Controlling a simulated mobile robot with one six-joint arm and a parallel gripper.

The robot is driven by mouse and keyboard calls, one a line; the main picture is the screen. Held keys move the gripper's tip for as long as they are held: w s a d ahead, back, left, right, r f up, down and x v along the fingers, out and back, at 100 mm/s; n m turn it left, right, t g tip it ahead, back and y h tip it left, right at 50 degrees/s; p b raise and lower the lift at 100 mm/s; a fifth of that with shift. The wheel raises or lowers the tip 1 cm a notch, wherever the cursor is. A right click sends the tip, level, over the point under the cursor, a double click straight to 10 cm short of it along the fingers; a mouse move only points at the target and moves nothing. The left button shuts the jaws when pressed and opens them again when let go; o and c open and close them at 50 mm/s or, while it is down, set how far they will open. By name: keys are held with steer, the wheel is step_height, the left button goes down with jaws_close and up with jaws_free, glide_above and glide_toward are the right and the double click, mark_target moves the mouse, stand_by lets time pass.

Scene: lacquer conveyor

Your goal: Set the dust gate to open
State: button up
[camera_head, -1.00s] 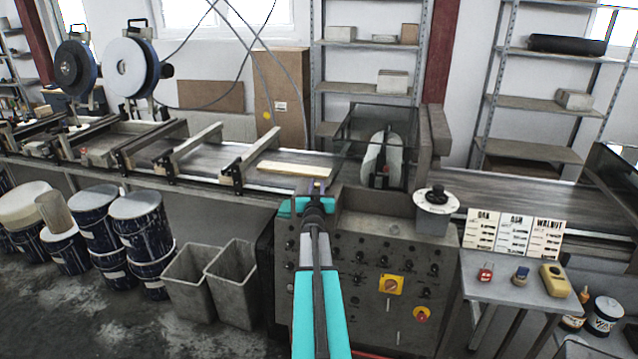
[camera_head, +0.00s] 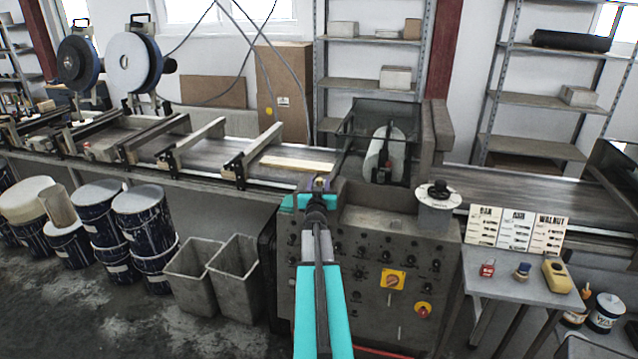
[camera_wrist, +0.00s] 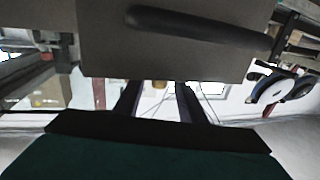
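My gripper (camera_head: 318,187) is at the left end of the grey machine (camera_head: 345,215), just below the end of the wooden strip. In the wrist view its two dark fingers (camera_wrist: 158,100) stand apart, and the gripper is open. A small brass-coloured knob (camera_wrist: 160,84) shows between the fingers, at the lower edge of a dark grey plate (camera_wrist: 200,65). I cannot tell whether the fingers touch it. A small yellowish tip (camera_head: 320,183) also shows at the gripper in the head view. I cannot make out a labelled dust gate or its setting.
A wooden strip (camera_head: 298,164) lies on the conveyor (camera_head: 200,150). A round dial (camera_head: 438,194) tops the machine; its front has knobs and a yellow switch (camera_head: 393,281). A side table (camera_head: 510,284) holds small objects and cards. Grey bins (camera_head: 238,275) stand left on the floor.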

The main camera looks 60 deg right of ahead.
steer(key=b+v, duration=0.2)
steer(key=v, duration=1.1)
stand_by(0.4)
steer(key=shift+w+f, duration=0.1)
stand_by(0.4)
